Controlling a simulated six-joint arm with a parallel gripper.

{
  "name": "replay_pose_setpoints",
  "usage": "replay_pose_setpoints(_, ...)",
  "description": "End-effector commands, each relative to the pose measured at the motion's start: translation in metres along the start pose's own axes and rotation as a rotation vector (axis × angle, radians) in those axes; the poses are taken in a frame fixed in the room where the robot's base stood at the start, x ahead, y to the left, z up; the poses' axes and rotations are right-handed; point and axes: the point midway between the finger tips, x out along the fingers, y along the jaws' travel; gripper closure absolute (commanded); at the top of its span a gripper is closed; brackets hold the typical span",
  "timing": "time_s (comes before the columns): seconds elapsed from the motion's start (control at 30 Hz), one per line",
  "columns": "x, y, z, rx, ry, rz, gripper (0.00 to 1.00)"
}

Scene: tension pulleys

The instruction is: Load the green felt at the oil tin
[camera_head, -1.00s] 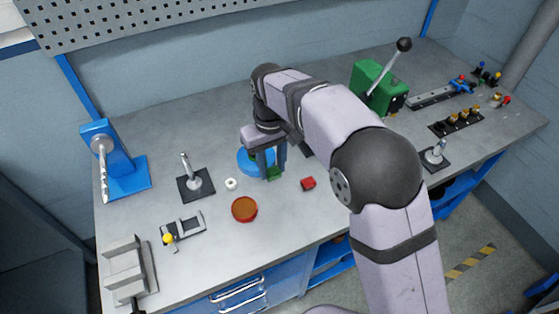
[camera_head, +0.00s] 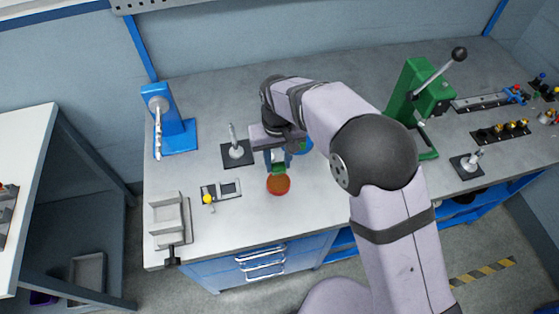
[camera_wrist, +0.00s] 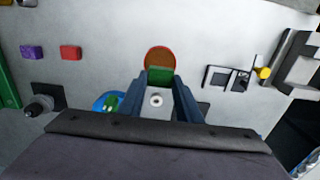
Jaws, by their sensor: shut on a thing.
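My gripper (camera_head: 277,168) is shut on the green felt (camera_head: 279,170), a small green block between the fingertips. In the wrist view, the green felt (camera_wrist: 159,75) overlaps the near side of the oil tin (camera_wrist: 158,55), a round tin with an orange-brown inside and a red rim. In the head view, the oil tin (camera_head: 279,186) is just in front of the fingertips. Whether the felt touches the oil or is above it, I cannot tell. A blue round dish (camera_wrist: 100,99) with something green in it lies behind my gripper, partly hidden by it.
A white ring (camera_wrist: 156,100) shows between the fingers. A red block (camera_wrist: 71,52) and purple block (camera_wrist: 32,52) lie to one side. A dark frame fixture with yellow knob (camera_head: 208,199), a post stand (camera_head: 236,152) and a green press (camera_head: 416,92) stand around.

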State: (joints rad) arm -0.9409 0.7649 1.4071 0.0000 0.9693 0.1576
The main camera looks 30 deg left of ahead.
Motion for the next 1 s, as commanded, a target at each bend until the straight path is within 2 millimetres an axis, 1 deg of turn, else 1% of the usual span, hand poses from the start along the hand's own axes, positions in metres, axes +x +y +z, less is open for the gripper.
replay_pose_setpoints(0.27, 0.01, 0.0, 0.0, -0.001, -0.001, 0.0, 0.87)
replay_pose_setpoints(0.8, 0.054, 0.0, 0.001, -0.002, -0.001, 0.0, 0.87)
replay_pose_setpoints(1.0, 0.06, 0.0, 0.001, -0.002, 0.0, 0.0, 0.87)
